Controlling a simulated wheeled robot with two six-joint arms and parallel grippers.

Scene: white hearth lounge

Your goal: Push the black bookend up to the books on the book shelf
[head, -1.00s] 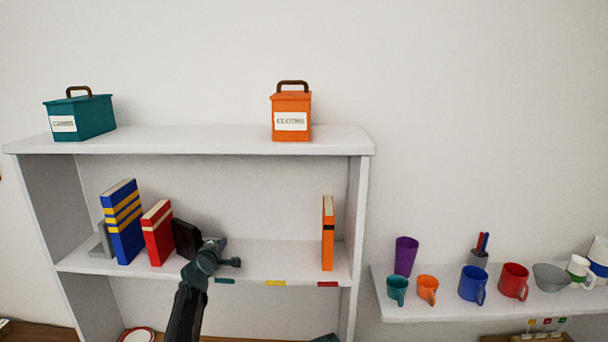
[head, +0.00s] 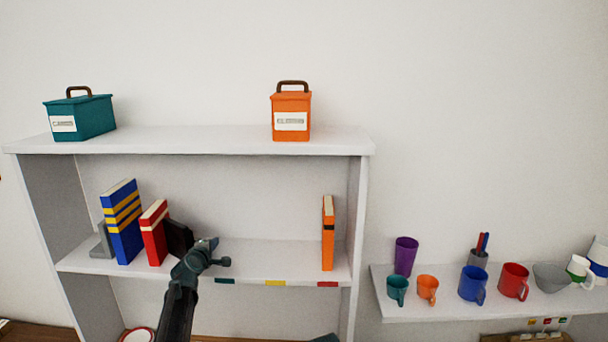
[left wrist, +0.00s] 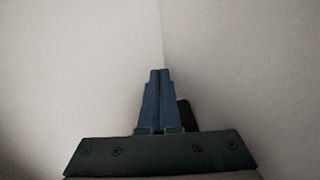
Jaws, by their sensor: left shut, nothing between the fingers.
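The black bookend (head: 179,238) stands on the middle board of the book shelf (head: 250,262), right of the red book (head: 154,235). Its left edge meets the red book in the head view; whether they touch all along cannot be told. The blue book with yellow bands (head: 122,225) stands left of the red one, with a grey bookend (head: 102,243) behind it at the left. My left gripper (head: 210,244) is shut and empty, at the bookend's right side. In the left wrist view its closed fingers (left wrist: 160,76) show, with a dark piece of the bookend (left wrist: 186,114) behind them.
An orange book (head: 328,235) stands alone at the board's right end; the board between is clear. Teal (head: 80,116) and orange (head: 291,115) boxes stand on the top board (head: 200,140). A lower shelf (head: 430,306) with cups is at the right.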

